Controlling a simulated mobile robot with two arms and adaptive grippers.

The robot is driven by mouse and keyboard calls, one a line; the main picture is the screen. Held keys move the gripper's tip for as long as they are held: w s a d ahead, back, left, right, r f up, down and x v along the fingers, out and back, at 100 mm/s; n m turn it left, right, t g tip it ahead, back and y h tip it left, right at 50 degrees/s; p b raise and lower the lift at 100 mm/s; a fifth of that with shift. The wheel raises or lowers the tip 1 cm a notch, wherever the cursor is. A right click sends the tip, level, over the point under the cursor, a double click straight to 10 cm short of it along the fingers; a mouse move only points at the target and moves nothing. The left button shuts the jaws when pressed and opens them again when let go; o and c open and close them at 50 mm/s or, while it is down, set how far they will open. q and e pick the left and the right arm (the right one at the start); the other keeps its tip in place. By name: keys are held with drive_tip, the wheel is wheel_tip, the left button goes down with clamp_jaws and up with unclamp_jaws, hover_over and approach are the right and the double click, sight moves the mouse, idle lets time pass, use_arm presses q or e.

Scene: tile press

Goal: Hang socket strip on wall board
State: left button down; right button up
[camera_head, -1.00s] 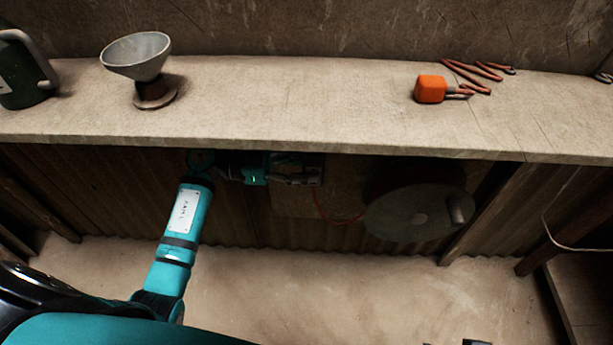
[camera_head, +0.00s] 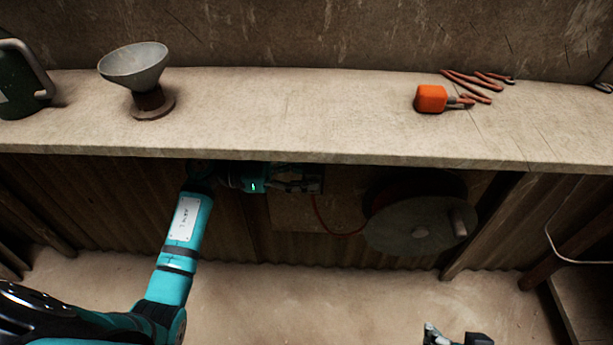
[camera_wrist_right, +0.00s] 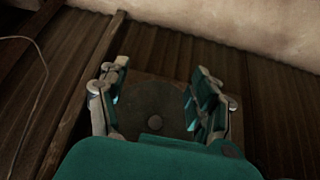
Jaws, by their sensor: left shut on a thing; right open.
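My left gripper (camera_head: 297,180) is under the shelf, shut on a small dark thing that looks like the socket strip (camera_head: 315,182). Fingers and shadow hide much of it. The strip is in front of, or against, a brown board (camera_head: 290,212) that I take for the wall board; I cannot tell whether they touch. A red cable (camera_head: 322,218) runs from there to a round grey cable reel (camera_head: 405,232). My right gripper (camera_head: 458,337) shows at the bottom edge, below the reel. In the right wrist view its fingers (camera_wrist_right: 160,100) are open and empty, with a dark disc behind them.
The shelf (camera_head: 290,125) overhangs the left gripper closely. On it are a funnel-shaped thing (camera_head: 135,67), a green container (camera_head: 18,80) and an orange block (camera_head: 430,98) with a coiled cord. Wooden posts (camera_head: 490,225) stand right of the reel. The floor below is clear.

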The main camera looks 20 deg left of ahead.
use_arm(q)
drive_tip(key=shift+w+a+b, duration=0.1)
drive_tip(key=shift+w+b, duration=0.25)
drive_tip(key=shift+w+a+r+b, duration=0.1)
drive_tip(key=shift+w+b, duration=0.15)
drive_tip(key=shift+b, duration=0.05)
drive_tip(key=shift+w+a+f, duration=0.15)
drive_tip(key=shift+w+f, duration=0.25)
drive_tip(key=shift+w, duration=0.15)
drive_tip(key=shift+f+p, duration=0.25)
drive_tip(key=shift+p, duration=0.15)
use_arm(e)
drive_tip(key=shift+w+a+r+t, duration=0.2)
drive_tip(key=shift+w+t, duration=0.1)
drive_tip(key=shift+w, duration=0.15)
drive_tip(key=shift+w+a+r+t, duration=0.15)
drive_tip(key=shift+w+t, duration=0.15)
drive_tip(key=shift+w, duration=0.15)
use_arm(q)
drive_tip(key=c, duration=0.8)
unclamp_jaws()
drive_tip(key=shift+c, duration=0.2)
drive_tip(key=shift+a, duration=0.1)
use_arm(e)
drive_tip(key=shift+d, duration=0.1)
